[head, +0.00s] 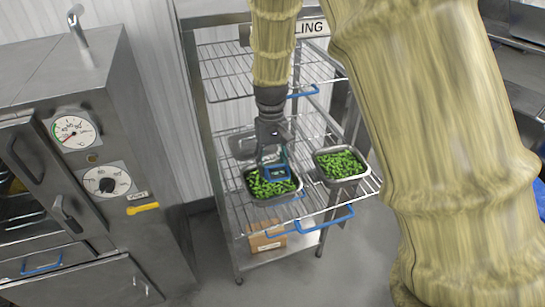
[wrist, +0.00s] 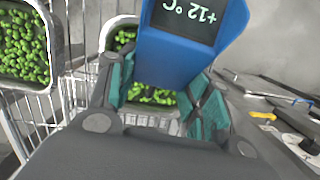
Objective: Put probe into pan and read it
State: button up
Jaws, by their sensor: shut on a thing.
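My gripper (head: 273,158) is shut on a blue probe (head: 277,173), with a teal finger pad on either side of it in the wrist view (wrist: 163,93). The probe is over a metal pan (head: 272,203) of green vegetables on the rack's shelf. This pan is partly hidden behind the probe and fingers in the wrist view. The probe's tip is hidden, so I cannot tell how deep it is in the food.
A second metal pan (head: 345,182) of green vegetables stands to the right on the same wire rack (head: 229,205). A cardboard box (head: 266,238) sits on the lower shelf. A steel oven (head: 88,175) with dials and a yellow handle stands at left. Grey floor is clear in front.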

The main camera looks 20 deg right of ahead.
jog(key=shift+f+b, duration=1.45)
jog(key=shift+f, duration=1)
dwell(3.0)
jog(key=shift+r+p, duration=1.45)
jog(key=shift+r, duration=3.5)
